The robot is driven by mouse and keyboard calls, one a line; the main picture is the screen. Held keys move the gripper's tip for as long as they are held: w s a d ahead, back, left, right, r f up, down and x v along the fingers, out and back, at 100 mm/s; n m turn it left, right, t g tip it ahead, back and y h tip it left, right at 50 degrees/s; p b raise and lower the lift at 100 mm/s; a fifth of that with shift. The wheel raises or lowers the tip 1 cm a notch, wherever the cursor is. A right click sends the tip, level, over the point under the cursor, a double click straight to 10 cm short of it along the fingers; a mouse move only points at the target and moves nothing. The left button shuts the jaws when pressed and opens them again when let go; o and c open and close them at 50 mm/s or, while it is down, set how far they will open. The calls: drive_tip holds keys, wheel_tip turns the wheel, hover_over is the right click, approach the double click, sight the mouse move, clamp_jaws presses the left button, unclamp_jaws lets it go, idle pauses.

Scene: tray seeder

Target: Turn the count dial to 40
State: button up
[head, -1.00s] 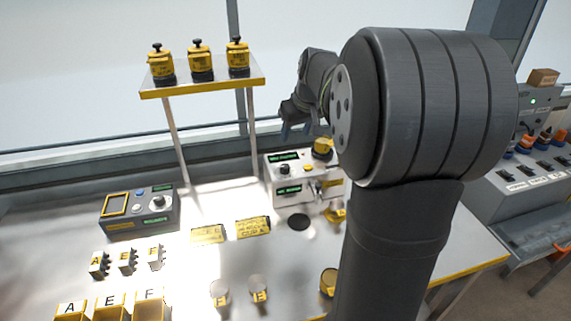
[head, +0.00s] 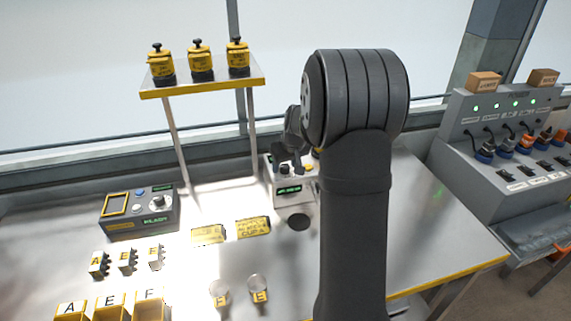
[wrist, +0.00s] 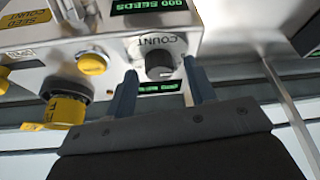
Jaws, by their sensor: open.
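The count dial (wrist: 160,66) is a dark round knob on the white front of the seeder (wrist: 115,42), under the word COUNT, which appears upside down in the wrist view. My gripper (wrist: 159,68) is open, its two blue fingers on either side of the dial in that picture. I cannot tell whether they touch it. One green display (wrist: 150,5) reads 000 SEEDS; another (wrist: 158,87) is partly behind the fingers and unreadable. In the head view, my gripper (head: 289,162) is in front of the seeder (head: 293,198) and covers the dial.
A yellow button (wrist: 92,63) and a yellow-and-black canister (wrist: 66,108) are near the dial. In the head view, a grey control box (head: 138,214) stands left of the seeder. A shelf (head: 203,88) holds yellow canisters. A power panel (head: 500,135) stands at right.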

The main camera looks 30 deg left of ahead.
drive_tip(key=shift+f, duration=0.1)
drive_tip(key=c, duration=1)
drive_tip(key=shift+o, duration=0.2)
